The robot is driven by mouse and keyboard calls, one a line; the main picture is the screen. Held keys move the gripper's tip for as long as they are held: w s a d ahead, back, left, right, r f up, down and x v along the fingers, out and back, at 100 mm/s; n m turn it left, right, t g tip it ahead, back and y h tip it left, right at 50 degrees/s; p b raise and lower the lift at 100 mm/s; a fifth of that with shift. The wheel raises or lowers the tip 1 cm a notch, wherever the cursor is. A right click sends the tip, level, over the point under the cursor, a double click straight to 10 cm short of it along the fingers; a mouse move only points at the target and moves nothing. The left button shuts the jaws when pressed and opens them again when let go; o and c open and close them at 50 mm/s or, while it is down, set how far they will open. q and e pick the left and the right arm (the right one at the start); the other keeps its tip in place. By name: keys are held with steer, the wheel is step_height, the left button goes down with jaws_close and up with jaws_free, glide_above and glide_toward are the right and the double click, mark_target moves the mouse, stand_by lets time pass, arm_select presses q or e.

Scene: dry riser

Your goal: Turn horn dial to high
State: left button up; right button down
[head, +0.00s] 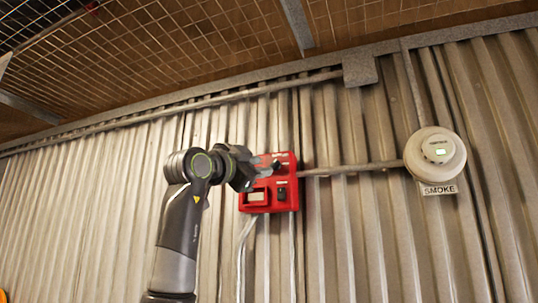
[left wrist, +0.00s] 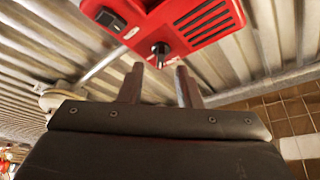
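A red wall box (head: 270,206) is fixed to the corrugated metal wall, and it fills the top of the left wrist view (left wrist: 195,28). A small dark dial knob (left wrist: 160,50) with a light-coloured mark stands out from its face. My left gripper (head: 268,163) is raised in front of the upper part of the box. In the left wrist view the gripper's two fingers (left wrist: 158,75) are apart, with the knob just beyond and between their tips. I cannot tell whether either finger touches the knob. Any dial lettering is not readable. My right gripper is not in view.
A black rocker switch (left wrist: 105,18) sits on the same box. A round white smoke detector (head: 435,154) with a SMOKE label (head: 438,190) is on the wall to the right. A horizontal conduit (head: 350,169) joins it to the box. Wire mesh (head: 190,45) lies overhead.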

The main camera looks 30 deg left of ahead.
mark_target(272, 165)
arm_select(q)
steer(key=p+x, duration=0.1)
steer(key=x, duration=0.2)
steer(key=shift+w+r+p, duration=0.2)
steer(key=shift+r+p, duration=0.1)
steer(key=shift+p, duration=0.05)
steer(key=shift+w, duration=0.5)
jaws_close()
